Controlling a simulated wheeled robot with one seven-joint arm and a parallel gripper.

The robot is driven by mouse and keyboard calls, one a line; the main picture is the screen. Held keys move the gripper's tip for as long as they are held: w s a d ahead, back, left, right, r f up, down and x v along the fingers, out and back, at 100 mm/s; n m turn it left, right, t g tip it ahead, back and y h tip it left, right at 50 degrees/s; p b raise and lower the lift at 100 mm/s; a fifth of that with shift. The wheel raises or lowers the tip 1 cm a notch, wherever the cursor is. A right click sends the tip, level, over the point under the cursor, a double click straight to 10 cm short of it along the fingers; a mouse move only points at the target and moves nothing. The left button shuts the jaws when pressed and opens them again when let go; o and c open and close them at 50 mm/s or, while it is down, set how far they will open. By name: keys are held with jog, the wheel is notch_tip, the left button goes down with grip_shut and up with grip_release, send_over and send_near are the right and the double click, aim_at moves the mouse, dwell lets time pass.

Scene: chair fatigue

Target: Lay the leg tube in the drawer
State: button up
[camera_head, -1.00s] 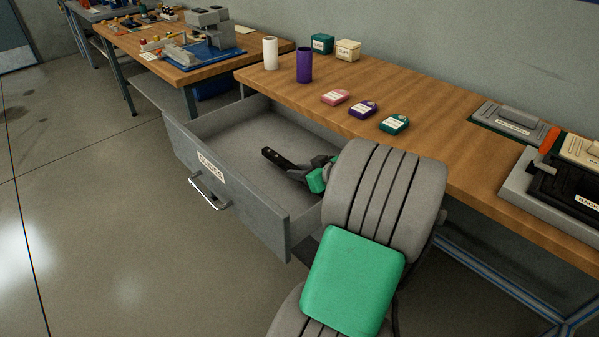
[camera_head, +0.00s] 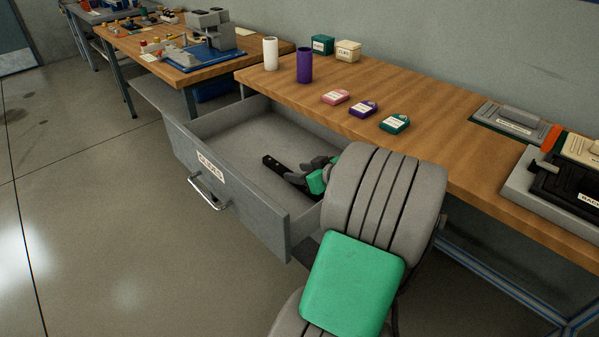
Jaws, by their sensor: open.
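The open grey drawer (camera_head: 236,207) juts from under the wooden bench, with a label and a bar handle on its front. My gripper (camera_head: 289,166) is inside the drawer opening, towards its right end, with its dark fingers apart. My own arm hides part of the gripper and the drawer's right end. I see no tube between the fingers or on the visible drawer floor. A white tube (camera_head: 270,54) and a purple tube (camera_head: 304,66) stand upright on the bench behind the drawer. I cannot tell whether either is the leg tube.
Pink (camera_head: 335,97), purple (camera_head: 362,109) and teal (camera_head: 394,124) small blocks lie on the bench (camera_head: 430,110). Two small boxes (camera_head: 347,50) stand at its back. A device with an orange part (camera_head: 551,139) is at the right. The drawer's left part is clear.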

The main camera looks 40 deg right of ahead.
jog(key=shift+s+a+f+p, duration=0.2)
jog(key=shift+f+p, duration=0.1)
jog(key=shift+f, duration=0.25)
jog(key=shift+w+r+p, duration=0.1)
jog(key=shift+r+p, duration=0.45)
jog(key=shift+p, duration=0.1)
jog(key=v, duration=0.8)
jog(key=p+v, duration=0.1)
jog(key=v, duration=0.3)
jog(key=shift+w+d+r, duration=0.1)
jog(key=shift+d+r, duration=0.15)
